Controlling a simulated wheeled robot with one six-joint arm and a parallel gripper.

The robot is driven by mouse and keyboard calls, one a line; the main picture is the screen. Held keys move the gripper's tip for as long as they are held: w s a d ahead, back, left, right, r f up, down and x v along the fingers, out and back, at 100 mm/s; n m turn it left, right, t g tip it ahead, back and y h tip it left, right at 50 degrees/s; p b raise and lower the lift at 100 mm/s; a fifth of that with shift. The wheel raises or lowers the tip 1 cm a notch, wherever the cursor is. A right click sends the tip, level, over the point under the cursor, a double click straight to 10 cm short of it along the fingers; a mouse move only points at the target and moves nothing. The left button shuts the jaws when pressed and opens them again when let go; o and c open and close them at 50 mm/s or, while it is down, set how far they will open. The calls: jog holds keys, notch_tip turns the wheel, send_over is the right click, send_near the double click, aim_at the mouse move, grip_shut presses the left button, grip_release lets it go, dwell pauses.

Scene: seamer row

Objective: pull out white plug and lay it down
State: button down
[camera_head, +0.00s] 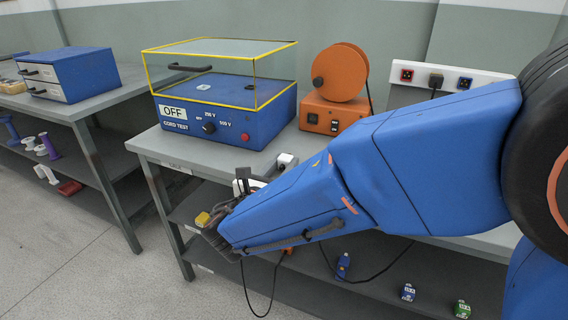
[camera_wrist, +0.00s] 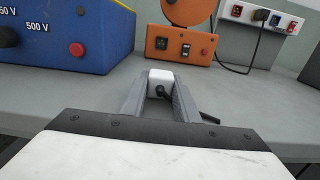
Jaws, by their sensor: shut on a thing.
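A small white plug (camera_wrist: 160,76) sits between the two grey fingertips of my gripper (camera_wrist: 160,92) in the wrist view. A dark part, perhaps its cable end, shows on its near face. In the head view the white plug (camera_head: 288,159) is above the grey bench top near its front edge, in front of the orange machine. My gripper (camera_head: 277,170) is shut on it and reaches in from the front, partly hidden by my blue arm. I cannot tell whether the plug sits in a socket or is free.
A blue cord tester (camera_head: 228,122) with a yellow-framed clear cover stands left on the bench (camera_head: 190,150). The orange reel machine (camera_head: 333,115) stands behind the plug. A black cable (camera_head: 249,293) hangs below the front edge.

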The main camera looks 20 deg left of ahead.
jog(key=c, duration=1.3)
grip_release()
jog(key=s+a, duration=0.1)
jog(key=s, duration=1.6)
jog(key=shift+s+a, duration=0.15)
